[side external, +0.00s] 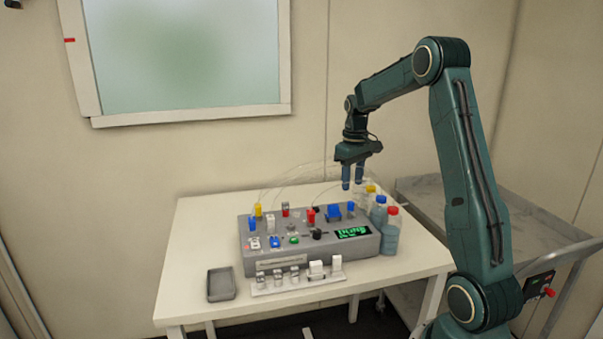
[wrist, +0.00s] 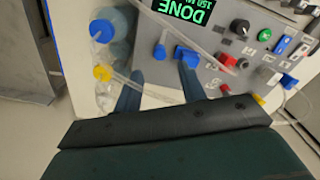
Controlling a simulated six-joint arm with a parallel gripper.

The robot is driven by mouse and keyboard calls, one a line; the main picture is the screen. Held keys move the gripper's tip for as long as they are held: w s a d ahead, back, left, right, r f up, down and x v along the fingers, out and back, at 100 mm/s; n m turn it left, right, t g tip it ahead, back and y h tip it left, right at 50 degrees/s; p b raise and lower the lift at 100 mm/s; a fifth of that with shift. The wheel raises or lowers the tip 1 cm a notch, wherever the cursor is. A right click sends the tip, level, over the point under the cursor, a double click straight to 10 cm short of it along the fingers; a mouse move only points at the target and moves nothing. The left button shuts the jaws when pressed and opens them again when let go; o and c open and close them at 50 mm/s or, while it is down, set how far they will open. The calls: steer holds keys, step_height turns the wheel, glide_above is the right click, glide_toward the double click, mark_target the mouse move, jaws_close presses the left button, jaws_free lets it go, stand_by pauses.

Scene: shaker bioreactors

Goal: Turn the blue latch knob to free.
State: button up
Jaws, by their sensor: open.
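A grey bioreactor box (side external: 312,265) stands on the table. On its back right part are a wide blue piece (side external: 334,212) and a narrow blue upright piece (side external: 350,208); I cannot tell for certain which is the latch knob. In the wrist view the wide blue piece (wrist: 187,55) is by the right fingertip, and the small blue piece (wrist: 160,51) lies just beyond the gap between the fingers. My gripper (side external: 352,184) is open and empty, pointing down above these pieces. Its two fingers also show in the wrist view (wrist: 160,74).
Bottles with blue (side external: 380,199), red (side external: 392,211) and yellow caps stand at the box's right end, with clear tubes arching over. The box carries a lit display (side external: 353,232) and several knobs and switches. A rack (side external: 298,283) and a grey tray (side external: 221,284) lie in front.

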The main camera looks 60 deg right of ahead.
mark_target(350, 203)
step_height(350, 203, up, 8)
steer(key=shift+f, duration=0.25)
steer(key=shift+a, duration=0.1)
steer(key=s+a+r+n+t+h, duration=0.1)
steer(key=s+a+r, duration=0.15)
steer(key=a, duration=0.75)
steer(key=s+a+r+n+t, duration=0.1)
steer(key=s+a+r+t, duration=0.15)
steer(key=a, duration=0.75)
steer(key=s+a+f+n+t+y, duration=0.1)
steer(key=s+a+f+t, duration=0.1)
steer(key=s+a, duration=0.9)
steer(key=shift+s+a+f, duration=0.3)
steer(key=shift+a+f, duration=0.2)
steer(key=shift+f, duration=0.25)
